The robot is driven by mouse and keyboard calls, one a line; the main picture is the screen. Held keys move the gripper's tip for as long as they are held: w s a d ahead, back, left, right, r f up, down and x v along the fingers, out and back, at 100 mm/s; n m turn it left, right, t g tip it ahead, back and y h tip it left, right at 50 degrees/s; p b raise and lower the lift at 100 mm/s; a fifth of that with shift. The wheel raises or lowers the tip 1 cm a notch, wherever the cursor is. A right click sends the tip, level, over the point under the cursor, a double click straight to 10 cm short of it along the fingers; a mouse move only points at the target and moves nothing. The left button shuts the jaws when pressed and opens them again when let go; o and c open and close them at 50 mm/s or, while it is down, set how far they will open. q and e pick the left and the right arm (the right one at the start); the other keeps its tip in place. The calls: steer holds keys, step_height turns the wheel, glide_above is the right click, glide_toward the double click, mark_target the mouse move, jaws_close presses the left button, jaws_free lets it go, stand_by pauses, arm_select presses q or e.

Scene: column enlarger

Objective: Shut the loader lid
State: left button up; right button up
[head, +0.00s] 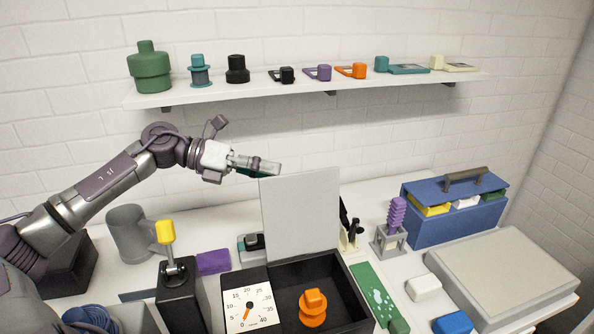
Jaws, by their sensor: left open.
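The loader lid (302,212) is a flat light grey panel. It stands upright at the back edge of an open black box (352,304). An orange knobbed part (313,308) sits inside the box. My left gripper (262,168) is at the lid's top left corner, with its fingers pointing right. It is open and nothing shows between its fingers. I cannot tell whether it touches the lid. The lid hides what is directly behind it. My right gripper is not in view.
A white dial (249,306) adjoins the box on the left, beside a yellow-knobbed lever (166,232). A grey mug (130,233) stands behind. A green board (376,296), purple coil stand (397,222), blue toolbox (455,216) and grey case (500,275) are right. A loaded shelf (310,92) runs above.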

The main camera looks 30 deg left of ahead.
mark_target(297, 178)
arm_select(q)
steer(key=p+x, duration=0.2)
steer(key=x, duration=0.3)
steer(key=shift+w+d+r+p, duration=0.1)
steer(key=shift+d+p, duration=0.2)
steer(key=shift+p, duration=0.05)
steer(key=shift+w+d+f, duration=0.25)
steer(key=shift+w+f, duration=0.05)
steer(key=shift+s, duration=0.1)
jaws_close()
